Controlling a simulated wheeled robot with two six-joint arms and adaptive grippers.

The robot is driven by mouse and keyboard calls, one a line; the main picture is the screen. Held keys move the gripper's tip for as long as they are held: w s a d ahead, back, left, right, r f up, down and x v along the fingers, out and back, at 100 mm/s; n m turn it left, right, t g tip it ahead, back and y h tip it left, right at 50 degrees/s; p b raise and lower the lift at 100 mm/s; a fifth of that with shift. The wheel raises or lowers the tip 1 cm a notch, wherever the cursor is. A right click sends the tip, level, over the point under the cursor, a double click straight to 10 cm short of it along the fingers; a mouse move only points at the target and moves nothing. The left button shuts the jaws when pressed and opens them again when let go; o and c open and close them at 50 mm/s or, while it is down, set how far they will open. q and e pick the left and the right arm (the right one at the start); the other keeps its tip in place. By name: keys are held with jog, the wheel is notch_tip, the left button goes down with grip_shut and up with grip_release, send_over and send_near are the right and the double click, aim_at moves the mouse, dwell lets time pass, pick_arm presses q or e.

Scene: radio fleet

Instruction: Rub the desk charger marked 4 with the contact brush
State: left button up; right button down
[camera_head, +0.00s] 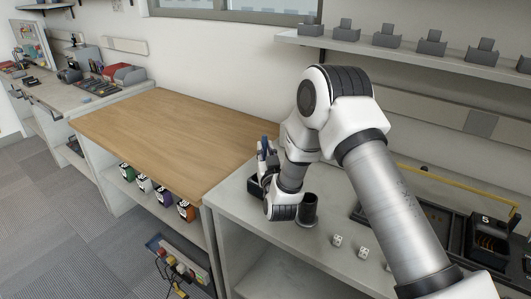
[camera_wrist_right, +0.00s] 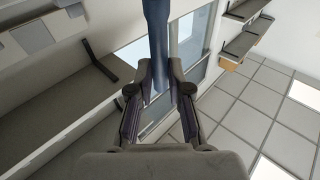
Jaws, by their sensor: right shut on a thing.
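My right gripper (camera_head: 264,157) is above the grey counter, left of my arm. It is shut on a slim blue-grey handle (camera_wrist_right: 157,40), which looks like the contact brush; its blue part also shows in the head view (camera_head: 265,142). Its bristle end cannot be made out. A black desk charger marked 5 (camera_head: 486,238) stands at the right of the counter. I cannot make out a charger marked 4; my right arm covers part of that area. My left gripper is not in view.
A shelf (camera_head: 405,55) with several grey units runs above. The wooden tabletop (camera_head: 165,125) is clear.

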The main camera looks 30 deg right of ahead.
jog(key=shift+r+p, duration=0.65)
jog(key=shift+r, duration=0.7)
notch_tip(320, 180, up, 3)
jog(key=shift+d+r+p, duration=0.1)
jog(key=shift+p, duration=0.9)
